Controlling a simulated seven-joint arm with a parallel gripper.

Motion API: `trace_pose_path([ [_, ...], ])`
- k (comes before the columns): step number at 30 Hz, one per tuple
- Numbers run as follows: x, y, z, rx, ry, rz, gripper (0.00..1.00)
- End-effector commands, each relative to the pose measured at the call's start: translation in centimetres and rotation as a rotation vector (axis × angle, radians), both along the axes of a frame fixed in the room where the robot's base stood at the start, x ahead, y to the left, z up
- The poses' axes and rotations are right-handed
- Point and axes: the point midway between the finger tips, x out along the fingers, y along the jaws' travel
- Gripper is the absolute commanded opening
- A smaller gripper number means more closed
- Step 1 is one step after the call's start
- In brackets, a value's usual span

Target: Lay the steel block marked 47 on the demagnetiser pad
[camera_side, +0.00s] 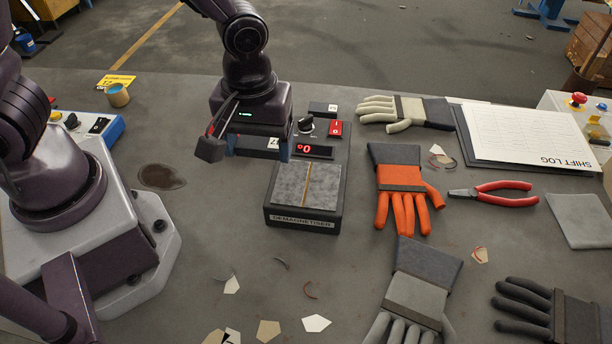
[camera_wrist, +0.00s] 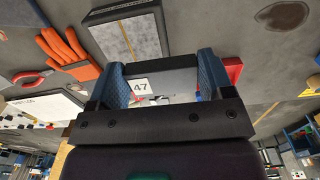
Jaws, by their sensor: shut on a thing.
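My gripper (camera_side: 258,152) is shut on the steel block (camera_side: 273,143), with its blue fingers on either side. The wrist view shows the block's white 47 label (camera_wrist: 140,86) between the fingers. The block appears held above the bench, by the back left of the demagnetiser (camera_side: 304,216). The demagnetiser's grey pad (camera_side: 290,183), split by a yellowish line, is bare and lies in front of and to the right of the block. The pad also shows in the wrist view (camera_wrist: 145,38). My gripper hides much of the block in the side view.
A dark block with a white label (camera_side: 322,108) lies behind the demagnetiser's knob (camera_side: 306,126) and red switch (camera_side: 335,129). An orange glove (camera_side: 402,195) lies to the right, with other gloves, pliers (camera_side: 492,190) and a shift log (camera_side: 520,135). Scraps litter the front.

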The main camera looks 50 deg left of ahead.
Motion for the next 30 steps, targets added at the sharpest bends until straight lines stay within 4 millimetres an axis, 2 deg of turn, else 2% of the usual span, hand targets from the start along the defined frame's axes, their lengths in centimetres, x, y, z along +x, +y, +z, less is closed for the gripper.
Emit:
trace_pose_path([
  [3,2.6,-0.9,-1.5,0.002,0.004,-0.001,0.37],
  [9,5.0,-1.8,-4.8,0.001,0.003,-0.002,0.37],
  [12,5.8,-2.1,-5.8,0.000,0.000,-0.002,0.37],
  [17,6.5,-2.3,-6.6,0.000,0.000,-0.002,0.37],
  [24,6.7,-2.4,-9.6,0.000,0.001,-0.002,0.37],
  [30,6.8,-2.4,-9.9,-0.001,-0.001,-0.002,0.37],
])
